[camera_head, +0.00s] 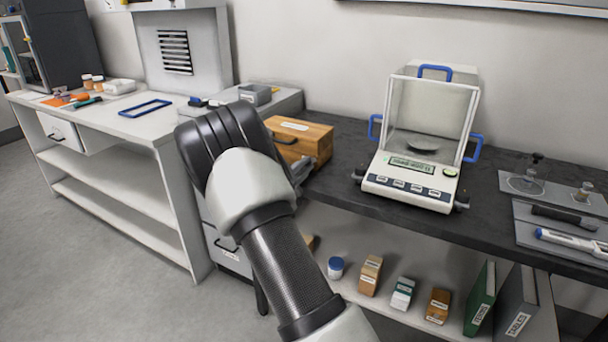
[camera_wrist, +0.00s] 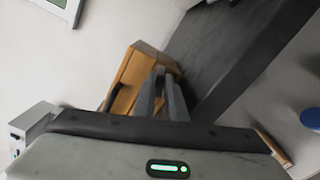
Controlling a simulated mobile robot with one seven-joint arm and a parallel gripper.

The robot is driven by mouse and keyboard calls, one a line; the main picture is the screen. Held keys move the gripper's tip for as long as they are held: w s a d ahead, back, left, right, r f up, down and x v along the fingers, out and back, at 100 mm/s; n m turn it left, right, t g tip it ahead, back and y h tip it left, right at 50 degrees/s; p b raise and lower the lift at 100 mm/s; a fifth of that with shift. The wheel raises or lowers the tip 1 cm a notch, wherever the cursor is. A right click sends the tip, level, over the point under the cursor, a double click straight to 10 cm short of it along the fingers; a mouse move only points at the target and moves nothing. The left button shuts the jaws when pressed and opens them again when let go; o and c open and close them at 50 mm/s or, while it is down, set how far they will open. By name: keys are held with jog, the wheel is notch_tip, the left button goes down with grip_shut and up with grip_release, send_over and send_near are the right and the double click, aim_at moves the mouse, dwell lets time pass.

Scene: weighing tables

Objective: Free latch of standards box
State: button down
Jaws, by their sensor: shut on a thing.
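The standards box (camera_head: 305,138) is a wooden box with a white label on its lid, on the left end of the dark table. It looks closed. My gripper (camera_head: 298,172) is at the box's front right side, mostly hidden behind my arm in the head view. In the wrist view the fingers (camera_wrist: 164,92) reach to the wooden box (camera_wrist: 138,72) and are close together on a small part at its front. That part looks to be the latch, but the fingers hide it, so I cannot see its position.
A balance (camera_head: 422,140) with a glass shield stands right of the box on the dark table (camera_head: 345,180). Small boxes and binders (camera_head: 480,300) fill the shelf below. Table space between box and balance is clear.

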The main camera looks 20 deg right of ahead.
jog(key=shift+f+m, duration=0.1)
jog(key=shift+m, duration=0.2)
jog(key=c, duration=1.8)
grip_release()
